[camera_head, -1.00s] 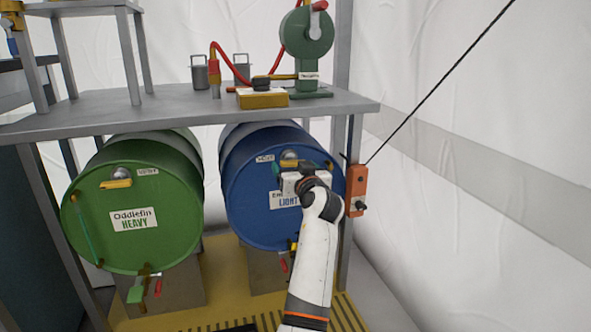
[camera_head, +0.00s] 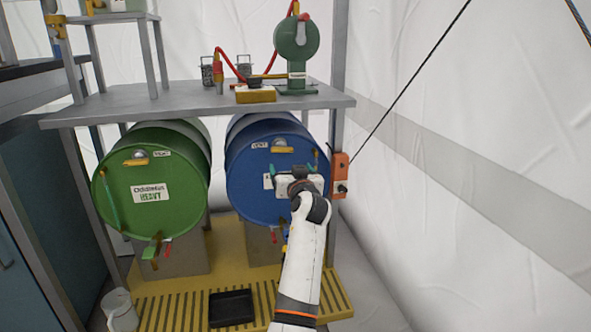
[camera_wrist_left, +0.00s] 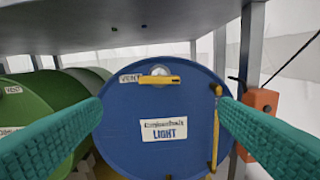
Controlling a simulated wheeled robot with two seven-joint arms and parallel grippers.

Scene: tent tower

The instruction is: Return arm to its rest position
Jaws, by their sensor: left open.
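My left gripper (camera_head: 294,166) is in front of the blue barrel (camera_head: 262,208), its white arm coming up from the bottom of the head view. Its teal fingers are spread wide with nothing between them, as the left wrist view (camera_wrist_left: 161,106) also shows. Between them the blue barrel's face (camera_wrist_left: 125,150) shows apart from the fingers, with a "LIGHT" label (camera_wrist_left: 164,130), a yellow vent lever (camera_wrist_left: 158,80) and a yellow upright bar (camera_wrist_left: 215,130). In the head view the gripper hides part of that label. My right gripper is not in view.
A green "HEAVY" barrel (camera_head: 150,220) lies left of the blue one. A grey shelf (camera_head: 190,103) is above both. An orange box (camera_head: 340,170) hangs on the right post. A black tray (camera_head: 231,308) and grey jug (camera_head: 120,310) are low in front.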

